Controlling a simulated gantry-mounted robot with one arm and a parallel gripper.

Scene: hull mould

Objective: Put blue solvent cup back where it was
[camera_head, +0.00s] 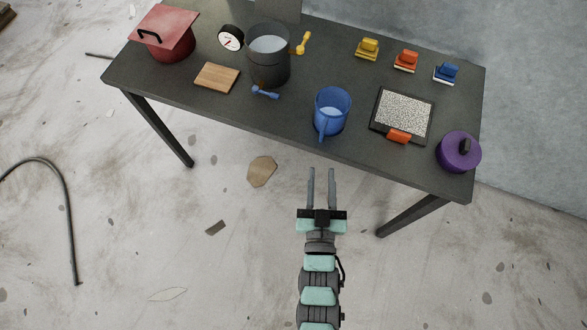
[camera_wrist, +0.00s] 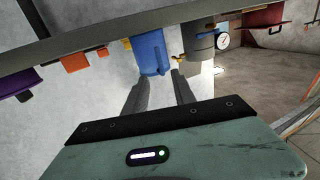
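The blue solvent cup (camera_head: 331,113) stands upright near the front edge of the dark table, its handle toward me. It also shows in the wrist view (camera_wrist: 150,53), beyond my fingertips. My gripper (camera_head: 321,172) is open and empty, with its two fingers apart. It is in front of the table's front edge, short of the cup and not touching it. In the wrist view my fingers (camera_wrist: 160,80) point toward the cup.
The dark table (camera_head: 200,100) also holds a grey pot (camera_head: 268,70), a wooden board (camera_head: 217,78), a dial clock (camera_head: 231,38), a red lidded pot (camera_head: 165,35), a speckled tray (camera_head: 425,100) and a purple pot (camera_head: 458,152). A small blue item (camera_head: 265,91) lies left of the cup. Yellow, orange and blue blocks stand at the back right.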

